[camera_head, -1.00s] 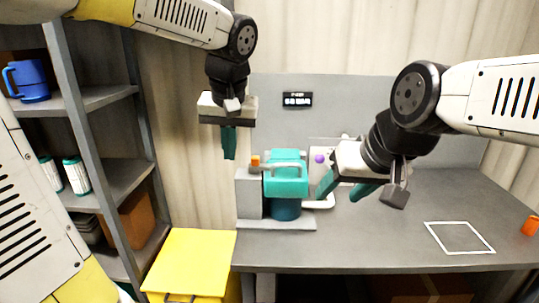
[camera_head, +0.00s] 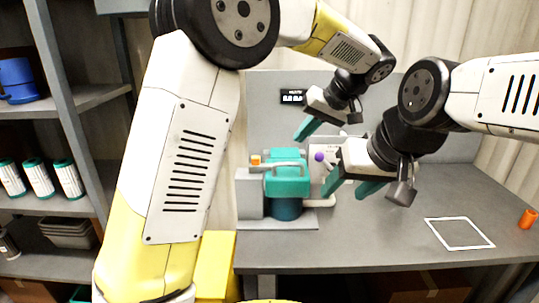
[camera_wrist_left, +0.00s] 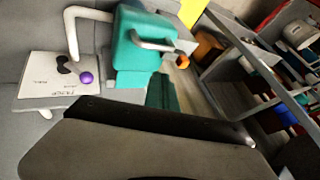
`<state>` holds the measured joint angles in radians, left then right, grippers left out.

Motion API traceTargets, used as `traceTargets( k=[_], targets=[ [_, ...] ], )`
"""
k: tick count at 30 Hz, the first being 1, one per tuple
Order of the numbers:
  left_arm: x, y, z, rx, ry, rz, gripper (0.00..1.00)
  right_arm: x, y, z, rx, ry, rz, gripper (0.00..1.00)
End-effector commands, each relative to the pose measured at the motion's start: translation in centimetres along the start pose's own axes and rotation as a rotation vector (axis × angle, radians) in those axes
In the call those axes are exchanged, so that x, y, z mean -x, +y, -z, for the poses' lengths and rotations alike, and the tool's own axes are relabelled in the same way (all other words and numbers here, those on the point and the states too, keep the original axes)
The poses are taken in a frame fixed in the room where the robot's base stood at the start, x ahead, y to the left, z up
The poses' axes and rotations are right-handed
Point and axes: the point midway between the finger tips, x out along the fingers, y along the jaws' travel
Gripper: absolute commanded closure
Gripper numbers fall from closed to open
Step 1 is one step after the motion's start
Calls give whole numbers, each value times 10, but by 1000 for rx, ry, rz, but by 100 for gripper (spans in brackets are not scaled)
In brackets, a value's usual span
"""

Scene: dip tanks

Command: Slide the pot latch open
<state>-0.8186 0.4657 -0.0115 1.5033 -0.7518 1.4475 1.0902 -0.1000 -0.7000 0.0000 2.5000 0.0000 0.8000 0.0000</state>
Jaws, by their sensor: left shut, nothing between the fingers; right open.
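A teal pot device (camera_head: 286,182) with a pale bar handle across its front stands on the grey bench, and it also shows in the left wrist view (camera_wrist_left: 137,50). I cannot tell which part is the latch. My left gripper (camera_head: 305,130) is shut and empty, above the device's right side, apart from it. My right gripper (camera_head: 350,186) is open and empty, right of the device, near the purple knob.
A shelf rack (camera_head: 75,100) with a blue mug (camera_head: 17,80) and several white-and-teal canisters stands at the left. A small display (camera_head: 292,97) is on the back panel.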

Motion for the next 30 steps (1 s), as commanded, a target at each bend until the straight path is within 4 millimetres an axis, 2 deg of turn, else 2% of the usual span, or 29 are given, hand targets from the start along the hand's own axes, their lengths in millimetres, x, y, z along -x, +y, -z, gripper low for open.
traceTargets(
  k=[5, 8, 21, 24, 30],
  targets=[
    [-4, 0, 0, 0, -1, 0, 100, 0, 0, 0, 0, 0, 0, 45],
    [-14, -1, 0, 0, -3, 2, 100, 0, 0, 0, 0, 0, 0, 45],
    [-103, -1, -1, -1, -4, 2, 100, 0, 0, 0, 0, 0, 0, 45],
    [-109, -17, 0, 3, -3, -1, 100, 0, 0, 0, 0, 0, 0, 45],
    [-118, -33, 0, 0, -1, -1, 100, 0, 0, 0, 0, 0, 0, 45]
  ],
)
